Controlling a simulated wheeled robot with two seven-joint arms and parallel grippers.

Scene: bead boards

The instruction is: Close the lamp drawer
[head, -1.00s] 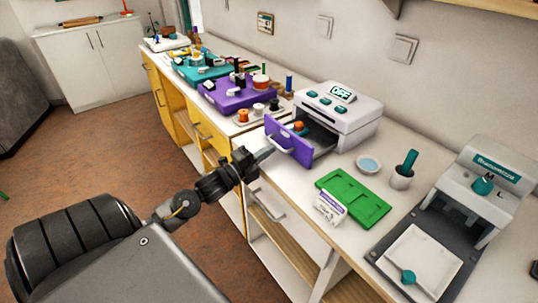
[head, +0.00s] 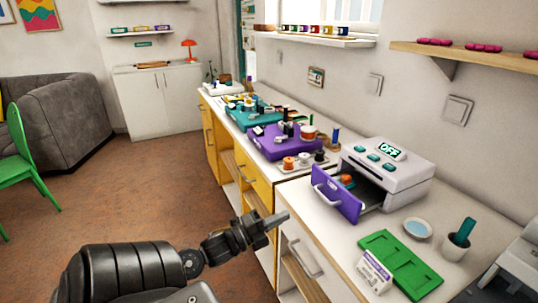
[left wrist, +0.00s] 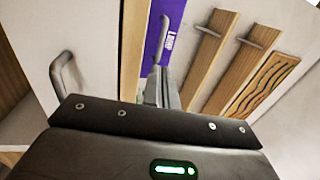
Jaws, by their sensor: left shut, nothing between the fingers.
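The lamp box (head: 400,165) is a white unit on the counter with an "OFF" display. Its drawer with a purple front (head: 337,196) and pale handle stands pulled out, with an orange round thing (head: 347,180) inside. My left gripper (head: 284,217) is shut and empty, apart from the drawer front, to its left and lower in the head view. In the left wrist view the closed fingers (left wrist: 163,88) point toward the purple front (left wrist: 178,22). How far the drawer is out is hard to tell there. My right gripper is not in view.
Cabinet handles (head: 305,262) jut out below the counter edge.

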